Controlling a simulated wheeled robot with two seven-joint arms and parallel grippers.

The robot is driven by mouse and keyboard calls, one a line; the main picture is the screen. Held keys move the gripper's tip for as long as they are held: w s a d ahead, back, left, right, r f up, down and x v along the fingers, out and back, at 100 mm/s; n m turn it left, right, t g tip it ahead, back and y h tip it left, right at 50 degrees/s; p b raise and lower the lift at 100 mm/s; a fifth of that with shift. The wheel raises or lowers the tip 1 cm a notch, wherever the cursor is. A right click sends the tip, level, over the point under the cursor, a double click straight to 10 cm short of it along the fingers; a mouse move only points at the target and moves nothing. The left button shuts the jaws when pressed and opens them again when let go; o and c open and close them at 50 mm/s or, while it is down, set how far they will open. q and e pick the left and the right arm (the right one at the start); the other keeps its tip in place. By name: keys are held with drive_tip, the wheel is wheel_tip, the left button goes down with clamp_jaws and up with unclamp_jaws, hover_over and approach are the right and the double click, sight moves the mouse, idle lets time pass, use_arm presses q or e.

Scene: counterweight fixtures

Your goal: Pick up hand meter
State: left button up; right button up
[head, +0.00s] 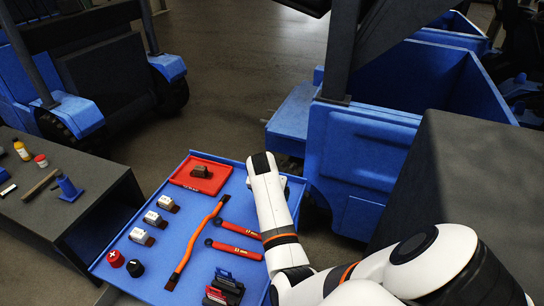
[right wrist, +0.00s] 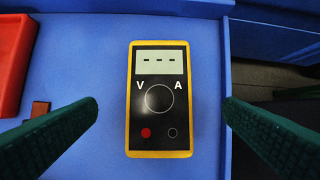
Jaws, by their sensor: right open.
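The hand meter (right wrist: 159,98) lies face up on the blue tray surface in the right wrist view. It has a yellow rim, a black face with V and A marks, a round dial and a display showing dashes. My right gripper (right wrist: 161,104) is open, with one dark green finger on each side of the meter and a gap to both of its edges. The fingers do not touch it. In the head view my white right arm reaches over the tray's right side and hides the meter. My left gripper is not in view.
The blue tray (head: 172,226) holds a red bin (head: 201,188), an orange strap (head: 196,243), red wrenches (head: 236,251), small white-topped blocks and red and black knobs. A dark table (head: 95,190) stands left. Large blue machines (head: 365,160) stand behind and right.

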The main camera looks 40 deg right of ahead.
drive_tip(key=shift+p+x, duration=0.45)
drive_tip(key=shift+x, duration=2.3)
drive_tip(key=shift+a, duration=0.15)
drive_tip(key=c, duration=1.3)
drive_tip(key=shift+o, duration=0.2)
drive_tip(key=shift+r, duration=0.1)
